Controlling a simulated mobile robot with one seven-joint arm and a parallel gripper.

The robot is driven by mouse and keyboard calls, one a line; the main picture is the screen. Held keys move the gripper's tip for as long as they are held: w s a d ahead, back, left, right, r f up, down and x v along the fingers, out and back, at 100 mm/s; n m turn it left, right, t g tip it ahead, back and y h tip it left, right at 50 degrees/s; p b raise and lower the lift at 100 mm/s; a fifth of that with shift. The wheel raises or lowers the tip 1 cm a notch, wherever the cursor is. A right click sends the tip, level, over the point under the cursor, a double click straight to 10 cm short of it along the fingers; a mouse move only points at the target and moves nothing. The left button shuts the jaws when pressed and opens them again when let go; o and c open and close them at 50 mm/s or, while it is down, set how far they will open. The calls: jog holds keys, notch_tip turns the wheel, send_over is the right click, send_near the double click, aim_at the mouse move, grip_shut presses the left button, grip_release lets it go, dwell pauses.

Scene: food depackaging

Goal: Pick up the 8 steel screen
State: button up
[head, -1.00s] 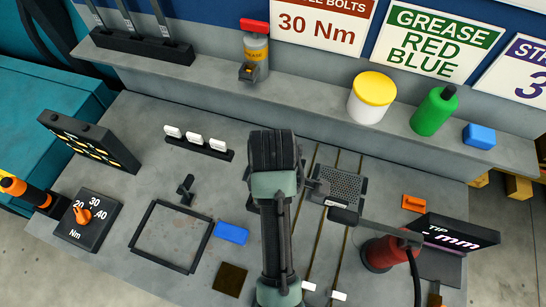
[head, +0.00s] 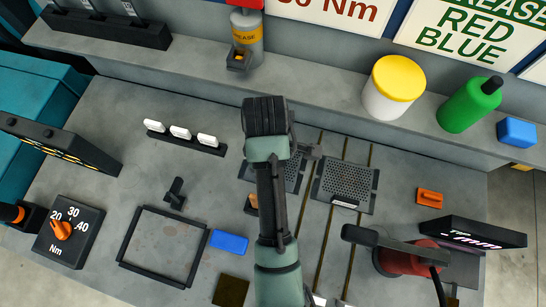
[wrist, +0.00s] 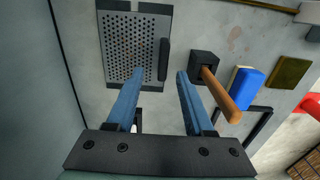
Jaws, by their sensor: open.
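Two grey perforated steel screens lie on the bench in the head view. The right one (head: 345,186) is fully in sight, with a pale strip at its near edge. The left one (head: 292,178) is partly hidden behind my arm. No number 8 is readable on either. One perforated screen (wrist: 122,45) shows in the wrist view, with a dark bar along its right side. My gripper (wrist: 159,74) is open, its two blue fingers apart and nothing between them. Its fingertips appear near the lower right of that screen, apart from its dark bar. The head view hides the fingers.
A hammer-like tool with a wooden handle (wrist: 222,97) lies right of the fingers. A blue block (head: 229,241), a brown square (head: 231,291) and a black frame (head: 121,246) lie left of my arm. A red tool (head: 405,258) stands at right.

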jog(key=shift+w+f, duration=0.1)
jog(key=shift+f, duration=0.5)
jog(key=shift+f+p, duration=0.25)
jog(key=shift+p, duration=0.05)
jog(key=f, duration=0.1)
jog(key=s+f+p, duration=0.1)
jog(key=f, duration=0.1)
jog(key=shift+f, duration=0.2)
jog(key=shift+w+f, duration=0.15)
jog(key=shift+f, duration=0.5)
grip_shut()
jog(key=shift+r, duration=0.1)
